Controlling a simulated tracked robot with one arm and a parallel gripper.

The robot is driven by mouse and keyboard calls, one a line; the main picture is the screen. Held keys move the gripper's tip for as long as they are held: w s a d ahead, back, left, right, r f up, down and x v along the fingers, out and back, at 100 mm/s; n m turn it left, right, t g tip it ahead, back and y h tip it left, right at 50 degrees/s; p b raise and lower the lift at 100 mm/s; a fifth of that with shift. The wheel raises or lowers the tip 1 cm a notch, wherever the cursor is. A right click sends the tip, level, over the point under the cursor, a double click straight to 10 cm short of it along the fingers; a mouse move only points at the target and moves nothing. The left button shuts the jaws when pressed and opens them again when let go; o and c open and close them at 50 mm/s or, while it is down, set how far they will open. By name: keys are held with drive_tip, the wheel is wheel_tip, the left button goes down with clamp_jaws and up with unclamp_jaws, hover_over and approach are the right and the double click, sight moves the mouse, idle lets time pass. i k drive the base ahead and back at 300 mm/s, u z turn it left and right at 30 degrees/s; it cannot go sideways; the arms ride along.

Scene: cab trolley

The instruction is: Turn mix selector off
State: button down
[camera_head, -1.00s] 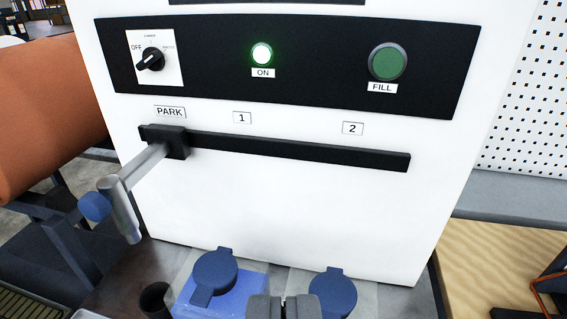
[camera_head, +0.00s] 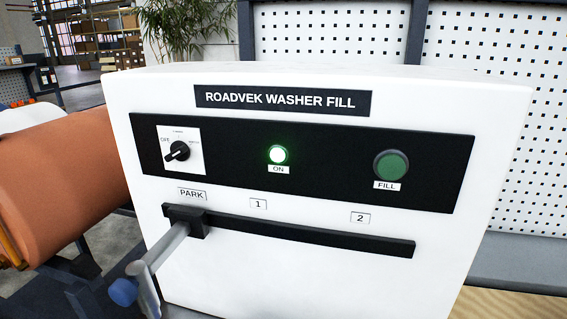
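The mix selector is a black rotary knob (camera_head: 178,151) on a white square plate (camera_head: 193,135), at the left of the black control panel (camera_head: 330,150). The word OFF is printed at the plate's left. Small labels at the top and right are too small to read surely. The knob's white pointer mark points left and slightly down, near but below the OFF word; I cannot tell its exact setting. My gripper is not in view now, and nothing touches the knob.
A lit ON lamp (camera_head: 277,154) and a green FILL button (camera_head: 391,166) share the panel. Below, a dark rail (camera_head: 310,236) carries a spout arm (camera_head: 165,248) at PARK, sticking out toward me. An orange cylinder (camera_head: 65,185) lies at left. Space before the panel looks clear.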

sight(180, 151)
drive_tip(key=k, duration=1.25)
drive_tip(key=u, duration=0.55)
drive_tip(key=i, duration=1.7)
drive_tip(key=z, duration=0.35)
